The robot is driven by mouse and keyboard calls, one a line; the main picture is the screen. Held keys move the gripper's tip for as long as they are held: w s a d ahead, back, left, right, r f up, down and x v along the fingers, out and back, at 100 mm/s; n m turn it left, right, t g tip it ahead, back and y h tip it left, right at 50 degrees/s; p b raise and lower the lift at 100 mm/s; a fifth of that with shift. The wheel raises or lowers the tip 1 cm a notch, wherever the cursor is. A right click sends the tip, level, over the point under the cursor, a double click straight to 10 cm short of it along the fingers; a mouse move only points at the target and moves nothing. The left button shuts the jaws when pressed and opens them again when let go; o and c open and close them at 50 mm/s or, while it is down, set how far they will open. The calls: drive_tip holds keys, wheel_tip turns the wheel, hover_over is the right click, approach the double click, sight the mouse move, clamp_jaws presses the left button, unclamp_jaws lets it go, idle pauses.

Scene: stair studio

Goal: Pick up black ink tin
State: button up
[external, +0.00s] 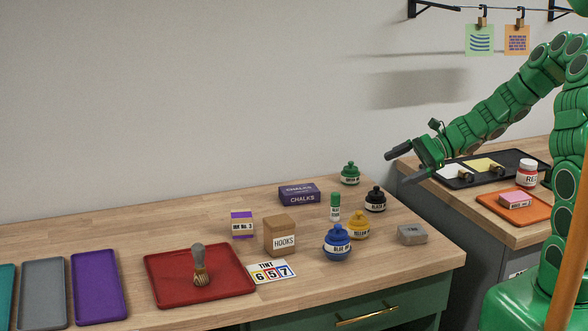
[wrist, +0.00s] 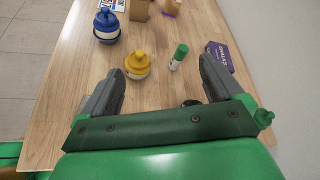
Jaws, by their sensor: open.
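The black ink tin (external: 375,199) stands upright on the wooden desk, near its right back part, with a black lid and a pale label. In the wrist view a dark round top (wrist: 190,102), likely this tin, shows just above the palm bar, mostly hidden. My gripper (external: 396,168) is open and empty. It is raised above the desk's right end, up and to the right of the black tin in the external view. In the wrist view its two fingers (wrist: 160,68) are spread wide, with the yellow tin between and beyond them.
Close to the black tin stand the yellow tin (external: 359,226), blue tin (external: 337,243), green tin (external: 350,173), glue stick (external: 334,207) and chalks box (external: 299,194). A grey block (external: 412,234) lies near the right edge. The desk (external: 215,224) has bare wood behind the red tray (external: 165,287).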

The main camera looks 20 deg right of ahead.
sight(384, 197)
drive_tip(key=w+d+f+m+t, duration=0.1)
drive_tip(key=w+d+f+m, duration=0.1)
drive_tip(key=f+m, duration=0.1)
drive_tip(key=w+d+f+m+t+h, duration=0.1)
drive_tip(key=w+d+f+m, duration=0.1)
drive_tip(key=w+f+m, duration=0.1)
drive_tip(key=w+d+f+m+t, duration=0.1)
drive_tip(key=w+d+f+m, duration=0.1)
drive_tip(key=f, duration=0.3)
drive_tip(key=shift+w+f+m+t, duration=0.2)
drive_tip(key=shift+w+m+t, duration=0.15)
drive_tip(key=shift+w, duration=0.25)
drive_tip(key=shift+x, duration=1.3)
drive_tip(key=shift+s+f+x, duration=0.1)
drive_tip(key=shift+x, duration=0.8)
drive_tip(key=shift+s+f+x, duration=0.1)
drive_tip(key=shift+f+x, duration=0.05)
drive_tip(key=shift+x, duration=1.55)
drive_tip(key=shift+c, duration=0.4)
drive_tip(key=c, duration=1.2)
drive_tip(key=shift+r, duration=0.15)
drive_tip(key=shift+c, duration=0.2)
